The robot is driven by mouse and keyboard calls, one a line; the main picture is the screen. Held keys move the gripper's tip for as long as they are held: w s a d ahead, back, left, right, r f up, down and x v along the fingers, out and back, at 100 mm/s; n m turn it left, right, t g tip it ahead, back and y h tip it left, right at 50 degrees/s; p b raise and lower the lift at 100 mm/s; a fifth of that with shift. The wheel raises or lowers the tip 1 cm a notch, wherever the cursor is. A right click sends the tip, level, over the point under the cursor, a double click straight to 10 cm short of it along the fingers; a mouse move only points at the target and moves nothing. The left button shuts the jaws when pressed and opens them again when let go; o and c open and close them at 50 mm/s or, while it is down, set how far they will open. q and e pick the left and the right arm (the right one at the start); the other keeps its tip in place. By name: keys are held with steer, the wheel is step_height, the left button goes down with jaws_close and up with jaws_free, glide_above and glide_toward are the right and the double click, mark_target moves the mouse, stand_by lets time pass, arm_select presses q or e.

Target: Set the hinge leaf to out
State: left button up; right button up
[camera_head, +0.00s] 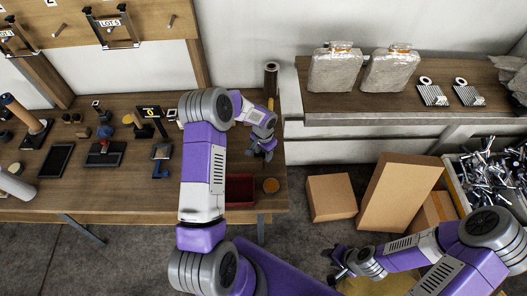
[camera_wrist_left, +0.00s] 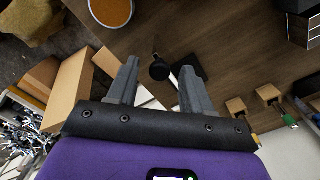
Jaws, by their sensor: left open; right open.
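I cannot tell for certain which object is the hinge leaf. A small blue-and-black bracket-like piece (camera_head: 161,152) stands on the workbench (camera_head: 75,200) in the head view, left of my left arm. My left gripper (camera_head: 262,152) is over the right end of the bench, open and empty. In the left wrist view, its two fingers (camera_wrist_left: 158,88) are spread apart. A dark round knob (camera_wrist_left: 159,69) and a dark flat plate (camera_wrist_left: 187,68) lie beyond them on the wood; whether they are joined is unclear. My right gripper (camera_head: 341,263) is open at lower right, away from the bench.
A red tray (camera_head: 240,190) and a round orange-topped item (camera_head: 270,185) lie near the bench's front right edge. A black display stand (camera_head: 151,113) and several small tools occupy the bench. Cardboard boxes (camera_head: 331,197) and a bin of metal parts (camera_head: 490,175) stand right.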

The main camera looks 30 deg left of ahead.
arm_select(q)
jaws_close()
steer(key=shift+a, duration=0.1)
stand_by(0.4)
